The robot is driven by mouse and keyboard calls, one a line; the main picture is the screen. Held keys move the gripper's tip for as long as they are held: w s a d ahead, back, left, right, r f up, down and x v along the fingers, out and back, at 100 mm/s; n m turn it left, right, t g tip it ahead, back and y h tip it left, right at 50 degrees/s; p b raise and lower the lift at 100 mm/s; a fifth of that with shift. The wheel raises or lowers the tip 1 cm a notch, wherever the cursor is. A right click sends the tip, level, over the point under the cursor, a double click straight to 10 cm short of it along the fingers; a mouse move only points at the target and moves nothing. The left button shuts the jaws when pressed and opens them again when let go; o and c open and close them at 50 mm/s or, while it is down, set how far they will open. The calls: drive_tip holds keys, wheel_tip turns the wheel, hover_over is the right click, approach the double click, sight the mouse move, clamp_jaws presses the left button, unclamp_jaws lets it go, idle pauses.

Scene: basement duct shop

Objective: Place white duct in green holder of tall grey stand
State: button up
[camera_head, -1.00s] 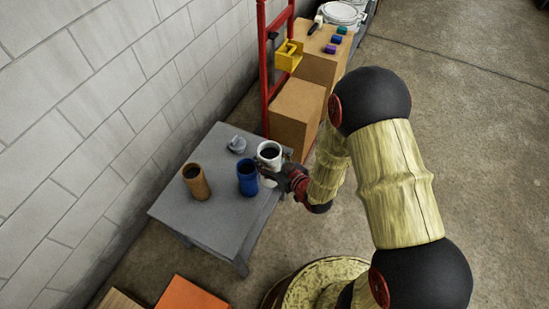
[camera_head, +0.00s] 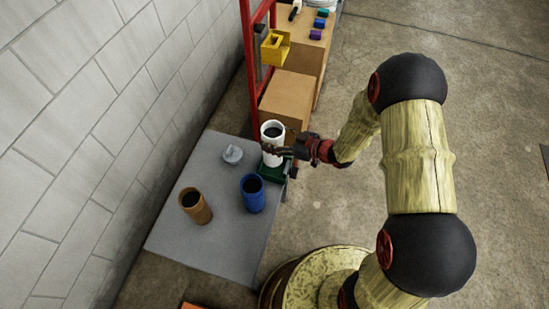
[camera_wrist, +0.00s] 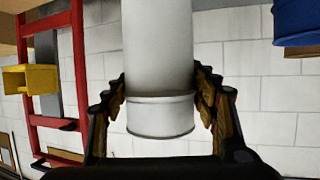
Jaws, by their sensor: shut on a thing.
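The white duct (camera_head: 272,140) stands upright in my gripper (camera_head: 276,153) at the right side of the grey table. My gripper is shut around it; in the wrist view the fingers press both sides of the white duct (camera_wrist: 160,60) near a rim. A dark green holder (camera_head: 270,175) shows just below the duct, by the table's right edge. Whether the duct's lower end is inside the holder or above it is hidden. I cannot clearly make out the stand under the green holder.
On the grey table (camera_head: 215,240) stand a blue duct (camera_head: 253,196), a brown duct (camera_head: 197,209) and a small grey piece (camera_head: 232,154). A red frame (camera_head: 248,70) and a yellow holder (camera_head: 275,48) rise behind, beside cardboard boxes (camera_head: 290,100). A block wall (camera_head: 90,130) bounds the left.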

wheel_tip(320, 180, down, 9)
drive_tip(key=b, duration=0.3)
drive_tip(key=shift+f+b, duration=0.1)
drive_tip(key=shift+b, duration=0.2)
drive_tip(key=o, duration=1.9)
drive_tip(key=shift+r, duration=0.2)
drive_tip(key=p+v, duration=0.4)
drive_tip(key=v, duration=0.8)
